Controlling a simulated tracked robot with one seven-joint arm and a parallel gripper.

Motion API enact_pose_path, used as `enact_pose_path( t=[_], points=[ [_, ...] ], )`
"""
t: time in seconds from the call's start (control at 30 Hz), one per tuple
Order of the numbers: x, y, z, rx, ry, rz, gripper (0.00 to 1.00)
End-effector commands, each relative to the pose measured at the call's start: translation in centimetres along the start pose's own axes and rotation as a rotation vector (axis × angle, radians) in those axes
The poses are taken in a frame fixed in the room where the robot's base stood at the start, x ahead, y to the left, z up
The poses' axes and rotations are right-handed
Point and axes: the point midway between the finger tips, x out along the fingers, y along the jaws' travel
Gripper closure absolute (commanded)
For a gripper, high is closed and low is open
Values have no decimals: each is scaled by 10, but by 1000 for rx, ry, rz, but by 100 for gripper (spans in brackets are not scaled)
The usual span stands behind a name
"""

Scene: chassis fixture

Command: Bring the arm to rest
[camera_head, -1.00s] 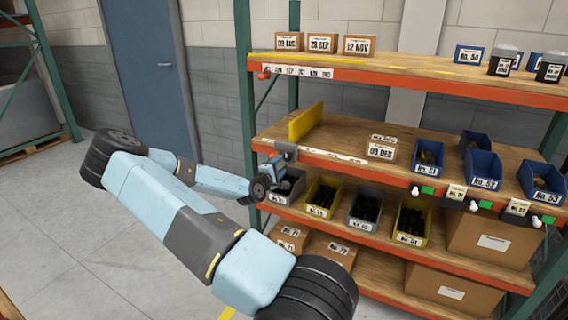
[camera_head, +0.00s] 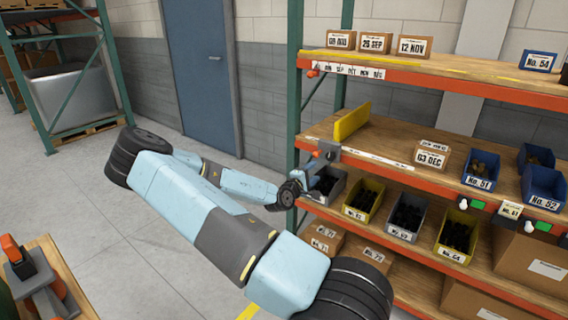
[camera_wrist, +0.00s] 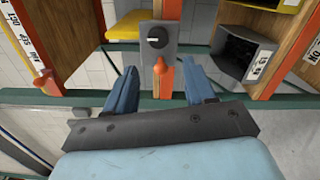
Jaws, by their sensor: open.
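My arm reaches across the head view to the left end of the shelf rack. My gripper (camera_wrist: 160,92) shows in the wrist view with its two blue fingers apart and nothing between them. Ahead of the fingers is a grey switch box (camera_wrist: 157,45) with a black knob and an orange lever, mounted on the orange shelf edge. The fingertips lie on either side of the lever's lower end in the picture; I cannot tell whether they touch anything. In the head view the gripper (camera_head: 318,172) is small and partly hidden by the wrist, close to the grey box (camera_head: 328,151).
The shelf rack (camera_head: 440,86) carries labelled cartons, blue bins and a yellow divider (camera_head: 352,121). Yellow and grey bins stand on the lower shelf. A green upright (camera_head: 294,90) is close to the wrist. A wooden table (camera_head: 60,262) stands at lower left. Floor is clear left of the arm.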

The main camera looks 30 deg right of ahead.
Motion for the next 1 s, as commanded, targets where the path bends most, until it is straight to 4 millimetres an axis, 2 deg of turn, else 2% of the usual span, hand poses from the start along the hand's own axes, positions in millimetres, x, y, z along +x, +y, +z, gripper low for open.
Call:
enact_pose_path(
  t=[0.27, 0.47, 0.73, 1.0],
  points=[
    [0, -2, 0, 16, -1, -21, 46],
    [-9, -15, -1, 126, -4, -170, 46],
    [-38, -30, -12, 331, 1, -448, 46],
    [-79, -23, -30, 512, 20, -705, 46]
  ],
)
